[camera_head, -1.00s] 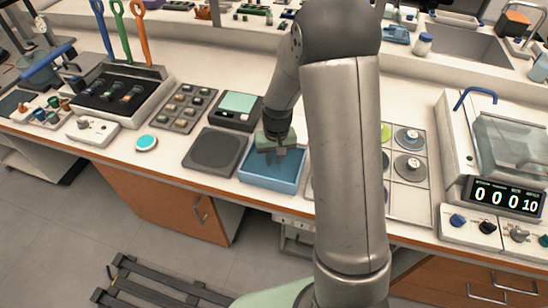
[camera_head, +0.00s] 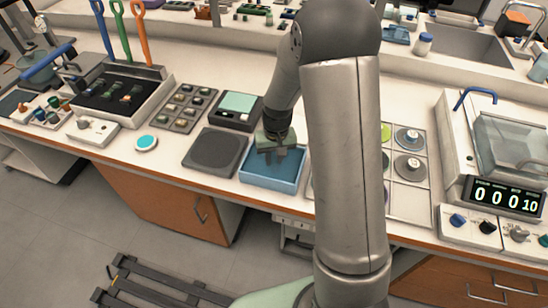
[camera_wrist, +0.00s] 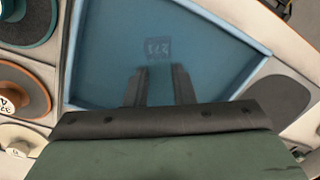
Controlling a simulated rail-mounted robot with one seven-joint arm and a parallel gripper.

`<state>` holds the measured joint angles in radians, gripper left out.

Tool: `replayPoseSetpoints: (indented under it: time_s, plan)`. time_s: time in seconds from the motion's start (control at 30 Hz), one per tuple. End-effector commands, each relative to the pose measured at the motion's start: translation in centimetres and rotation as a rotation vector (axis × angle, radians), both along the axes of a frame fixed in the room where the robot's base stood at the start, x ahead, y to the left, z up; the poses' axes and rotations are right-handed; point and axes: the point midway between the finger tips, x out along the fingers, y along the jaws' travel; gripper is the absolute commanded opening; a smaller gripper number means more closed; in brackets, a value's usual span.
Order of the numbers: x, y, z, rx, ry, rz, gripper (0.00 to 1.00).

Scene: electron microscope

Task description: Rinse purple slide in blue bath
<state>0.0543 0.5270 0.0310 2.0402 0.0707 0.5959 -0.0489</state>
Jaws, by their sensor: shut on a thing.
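The blue bath (camera_head: 268,181) is a shallow, open rectangular tray near the front edge of the bench. It also fills the upper middle of the wrist view (camera_wrist: 215,50). My gripper (camera_head: 275,158) points down at the bath, with its fingertips over or inside the tray; their exact depth is unclear. In the wrist view its two dark fingers (camera_wrist: 159,75) are slightly apart, shut on a thin thing taken to be the slide. A small dark bluish square with pale marks (camera_wrist: 158,48) shows just past the fingertips. I cannot make out any purple.
A dark square pad (camera_head: 215,152) lies left of the bath. A scale-like device with a pale green top (camera_head: 238,104) stands behind it. A tray of several small pieces (camera_head: 184,106) is further left. Round lidded items (camera_head: 408,165) are to the right, partly behind my arm.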

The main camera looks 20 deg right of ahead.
Motion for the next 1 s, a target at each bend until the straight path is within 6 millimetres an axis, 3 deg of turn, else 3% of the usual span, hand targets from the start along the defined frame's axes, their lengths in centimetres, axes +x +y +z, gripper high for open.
replayPoseSetpoints:
  time_s: [0.27,1.0]
  plan:
    - [0.0,0.0,0.9,0.000,-0.001,0.000,0.10]
    - [0.0,0.0,7.6,0.000,0.000,0.000,0.10]
